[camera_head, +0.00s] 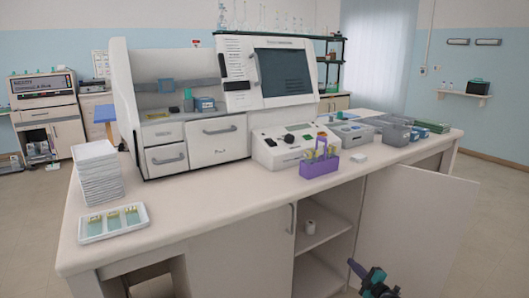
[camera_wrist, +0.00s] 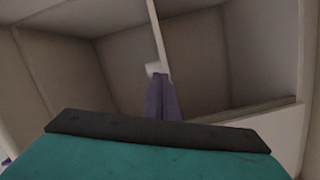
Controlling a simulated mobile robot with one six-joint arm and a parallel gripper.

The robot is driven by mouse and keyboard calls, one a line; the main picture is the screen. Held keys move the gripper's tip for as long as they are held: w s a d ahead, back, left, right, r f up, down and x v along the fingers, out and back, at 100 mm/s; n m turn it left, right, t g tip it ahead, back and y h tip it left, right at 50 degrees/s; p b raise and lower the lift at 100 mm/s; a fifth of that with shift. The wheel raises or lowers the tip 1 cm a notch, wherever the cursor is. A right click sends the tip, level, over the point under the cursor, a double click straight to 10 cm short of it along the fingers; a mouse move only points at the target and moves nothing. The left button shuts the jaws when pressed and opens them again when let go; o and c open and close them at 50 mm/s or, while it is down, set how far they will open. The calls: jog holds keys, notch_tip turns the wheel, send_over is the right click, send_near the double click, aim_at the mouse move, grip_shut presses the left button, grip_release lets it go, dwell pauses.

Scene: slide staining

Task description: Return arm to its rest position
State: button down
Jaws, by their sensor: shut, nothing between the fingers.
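My gripper (camera_head: 355,266) shows low in the head view, in front of the open cabinet below the bench. Its dark tip points up and left, towards the cabinet opening. In the wrist view the fingers (camera_wrist: 160,90) are together, with nothing between them. Most of my arm is out of view.
The cabinet door (camera_head: 415,235) stands open to the right of my gripper. The bench (camera_head: 190,213) above carries a slide tray (camera_head: 114,236), a stack of white trays (camera_head: 98,172), a purple rack (camera_head: 319,168) and a large staining machine (camera_head: 220,75). Open floor (camera_head: 495,240) lies at right.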

jog(key=s+a+f+m+g+h, duration=0.2)
jog(key=s+a+f+m+h, duration=0.15)
jog(key=s+a+f, duration=0.4)
jog(key=s+a+f+m+g+h, duration=0.25)
jog(key=s+a+f+m, duration=0.2)
jog(key=a+f, duration=0.45)
jog(key=s+a+f+m+g+h, duration=0.1)
jog(key=s+f+m+g, duration=0.35)
jog(key=s, duration=0.95)
jog(key=s+a+f+m+g+h, duration=0.15)
jog(key=s+f+g, duration=0.5)
jog(key=s, duration=0.75)
jog(key=s+a+r+m+g+y, duration=0.15)
jog(key=s+m+g, duration=0.3)
jog(key=s, duration=1.15)
notch_tip(320, 180, up, 14)
jog(key=s+a+g+p, duration=0.1)
jog(key=s+p, duration=0.1)
jog(key=p, duration=1.1)
jog(key=shift+s+n+g+y, duration=0.3)
jog(key=shift+n+g, duration=0.05)
jog(key=shift+g, duration=0.05)
